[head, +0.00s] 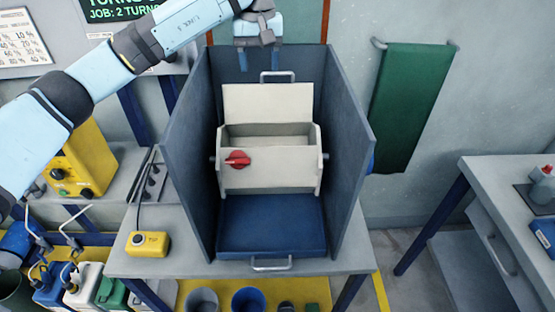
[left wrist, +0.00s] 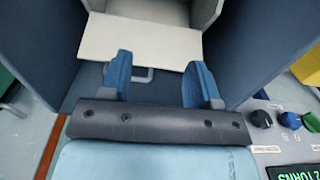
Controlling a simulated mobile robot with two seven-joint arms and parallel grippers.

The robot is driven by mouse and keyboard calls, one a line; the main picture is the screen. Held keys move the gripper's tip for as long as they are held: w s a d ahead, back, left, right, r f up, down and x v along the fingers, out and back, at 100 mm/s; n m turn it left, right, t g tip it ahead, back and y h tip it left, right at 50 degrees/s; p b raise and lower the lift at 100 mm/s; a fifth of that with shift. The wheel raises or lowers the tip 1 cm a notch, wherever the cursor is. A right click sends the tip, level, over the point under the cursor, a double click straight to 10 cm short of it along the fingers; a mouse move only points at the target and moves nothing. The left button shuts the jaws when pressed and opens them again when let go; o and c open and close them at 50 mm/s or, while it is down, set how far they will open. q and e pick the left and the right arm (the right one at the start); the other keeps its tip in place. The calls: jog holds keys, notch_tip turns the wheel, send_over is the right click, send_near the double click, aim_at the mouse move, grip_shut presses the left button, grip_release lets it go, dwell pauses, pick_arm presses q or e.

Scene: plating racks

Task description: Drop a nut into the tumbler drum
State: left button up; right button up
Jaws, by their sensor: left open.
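The tumbler drum (head: 268,178) is a cream box with a red knob (head: 237,159) on its front, hung between grey-blue side panels. Its top is open and its lid (head: 268,104) stands tipped back behind the opening. A metal handle (head: 277,76) is at the lid's far edge; it also shows in the left wrist view (left wrist: 143,76). My left gripper (head: 259,62) is open behind the lid, its fingers close to the handle. No nut can be made out.
A blue tray (head: 270,225) lies below the drum. A yellow button box (head: 148,243) stands on the grey bench (head: 190,235). A green cloth (head: 412,105) hangs on the right wall. Another table (head: 490,180) stands at the right, with free floor between.

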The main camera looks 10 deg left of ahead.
pick_arm(q)
notch_tip(320, 180, up, 4)
dwell(0.5)
